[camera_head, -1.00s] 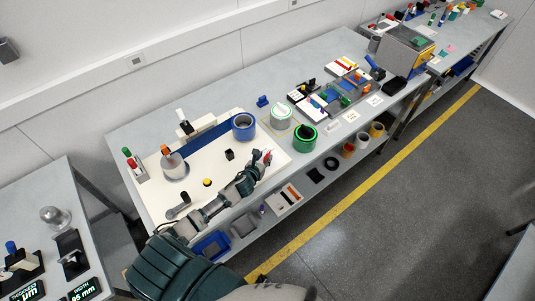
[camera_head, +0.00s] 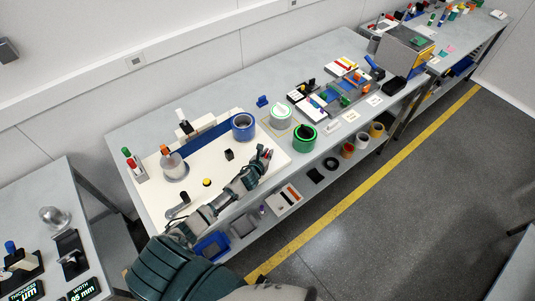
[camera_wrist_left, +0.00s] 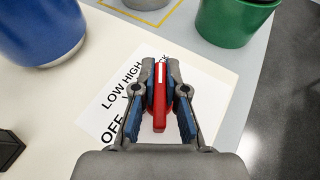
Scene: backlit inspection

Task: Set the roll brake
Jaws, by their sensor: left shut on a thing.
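The brake selector is a red handle (camera_wrist_left: 160,92) with a white stripe, over a white label card (camera_wrist_left: 113,110) printed OFF, LOW, HIGH and a partly hidden word ending in CK. In the left wrist view its striped end points up, to the right of HIGH and near that last word. My left gripper (camera_wrist_left: 159,84) is shut on the red handle, one finger on each side. In the head view the same gripper (camera_head: 266,156) is at the right front of the cream board (camera_head: 222,170), and hides most of the handle. My right gripper is not in view.
A blue roll (camera_head: 243,127) stands behind the handle, and a green roll (camera_head: 305,138) to its right. A black block (camera_head: 229,154), a yellow button (camera_head: 207,182) and an orange-topped spool (camera_head: 173,164) are on the board. Bins sit on the shelf below.

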